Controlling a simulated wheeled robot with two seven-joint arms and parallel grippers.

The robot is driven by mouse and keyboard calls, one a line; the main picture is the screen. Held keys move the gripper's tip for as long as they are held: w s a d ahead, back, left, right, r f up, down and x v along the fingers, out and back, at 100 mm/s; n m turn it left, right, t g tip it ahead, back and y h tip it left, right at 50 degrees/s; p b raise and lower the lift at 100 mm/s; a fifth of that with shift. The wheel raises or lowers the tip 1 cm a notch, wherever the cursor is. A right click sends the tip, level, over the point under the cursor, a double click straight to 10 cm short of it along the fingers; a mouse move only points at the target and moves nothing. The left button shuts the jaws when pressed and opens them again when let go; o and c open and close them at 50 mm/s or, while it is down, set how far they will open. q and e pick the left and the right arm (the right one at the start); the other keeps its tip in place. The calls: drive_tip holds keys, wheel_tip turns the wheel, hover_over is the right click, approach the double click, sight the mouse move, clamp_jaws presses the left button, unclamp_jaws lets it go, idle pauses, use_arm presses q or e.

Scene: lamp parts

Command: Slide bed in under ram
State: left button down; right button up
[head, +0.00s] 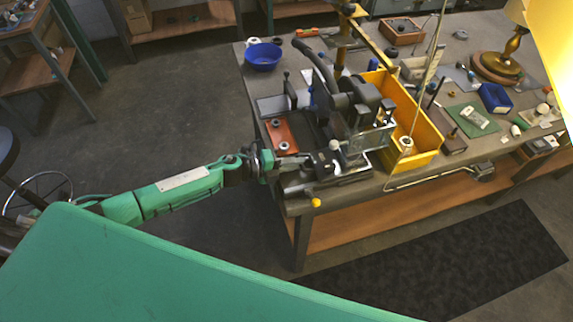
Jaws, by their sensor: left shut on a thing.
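A dark press (352,100) with a long black lever stands near the left end of the workbench. Its ram is hard to make out among the dark parts. A bright metal bed (352,162) shows low at the front of the press. My left gripper (312,161) reaches in from the left at the bench's front edge and is shut at the bed's left side, at a small grey part. The fingertips are small, and the exact contact is unclear. How far the bed sits beneath the ram is hidden by the press frame. My right gripper is not in view.
A yellow bin (428,138) stands close to the right of the press. A reddish-brown block (281,136) lies to its left and a blue bowl (263,56) behind. A brass lamp base (500,66) and small parts occupy the right of the workbench (468,168).

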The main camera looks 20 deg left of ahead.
use_arm(q)
drive_tip(key=c, duration=1.9)
unclamp_jaws()
drive_tip(key=shift+o, duration=0.8)
drive_tip(key=shift+w+d, duration=0.15)
drive_tip(key=shift+d, duration=0.05)
drive_tip(key=shift+a, duration=0.1)
drive_tip(key=b+v, duration=0.4)
drive_tip(key=v, duration=0.9)
drive_tip(key=shift+a+r, duration=0.2)
drive_tip(key=shift+a, duration=0.05)
